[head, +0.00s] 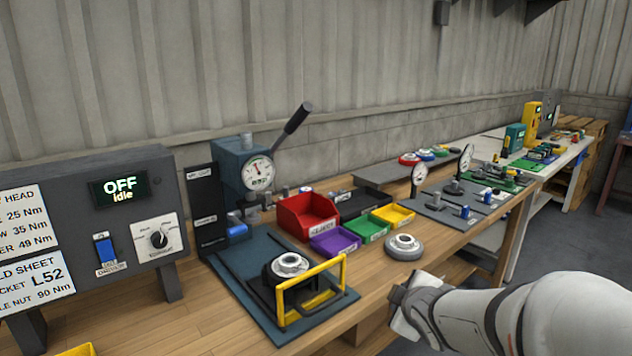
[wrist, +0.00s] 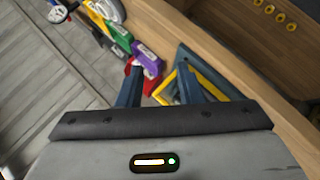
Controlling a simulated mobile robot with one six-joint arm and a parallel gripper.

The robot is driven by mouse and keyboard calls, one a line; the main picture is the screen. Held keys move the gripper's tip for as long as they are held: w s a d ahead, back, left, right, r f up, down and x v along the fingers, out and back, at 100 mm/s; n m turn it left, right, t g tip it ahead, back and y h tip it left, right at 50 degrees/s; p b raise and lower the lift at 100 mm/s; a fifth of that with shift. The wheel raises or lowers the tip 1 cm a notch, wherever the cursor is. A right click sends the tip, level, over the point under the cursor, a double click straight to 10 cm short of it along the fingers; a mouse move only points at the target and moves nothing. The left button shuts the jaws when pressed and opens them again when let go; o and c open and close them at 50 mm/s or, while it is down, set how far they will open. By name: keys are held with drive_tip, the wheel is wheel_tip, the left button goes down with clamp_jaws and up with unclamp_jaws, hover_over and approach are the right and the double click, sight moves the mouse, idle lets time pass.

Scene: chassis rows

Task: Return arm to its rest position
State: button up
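My white arm reaches in from the lower right of the head view, with my gripper (head: 402,290) at its end, by the front edge of the wooden bench (head: 130,325). In the wrist view my gripper (wrist: 160,82) shows two dark blue fingers spread apart. I see nothing held between them; bench items show in the background beyond. The fingertips are hard to make out in the head view.
Near my gripper are a grey round part (head: 404,247) and a blue-grey fixture plate (head: 245,290) with a yellow frame (head: 312,290). Red (head: 306,216), purple (head: 335,241), green (head: 366,229) and yellow (head: 393,214) bins stand behind. Open floor (head: 545,225) lies at right.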

drive_tip(key=s+a+r+m+g+p, duration=0.1)
drive_tip(key=s+r+m+g+p, duration=0.2)
drive_tip(key=s+m, duration=0.3)
drive_tip(key=s+a+r+m+g+p, duration=0.1)
drive_tip(key=s+r+m+g+p, duration=0.3)
drive_tip(key=s, duration=0.8)
drive_tip(key=shift+s+a+r+m+g+p, duration=0.4)
drive_tip(key=shift+m+g, duration=0.3)
drive_tip(key=shift+m, duration=0.4)
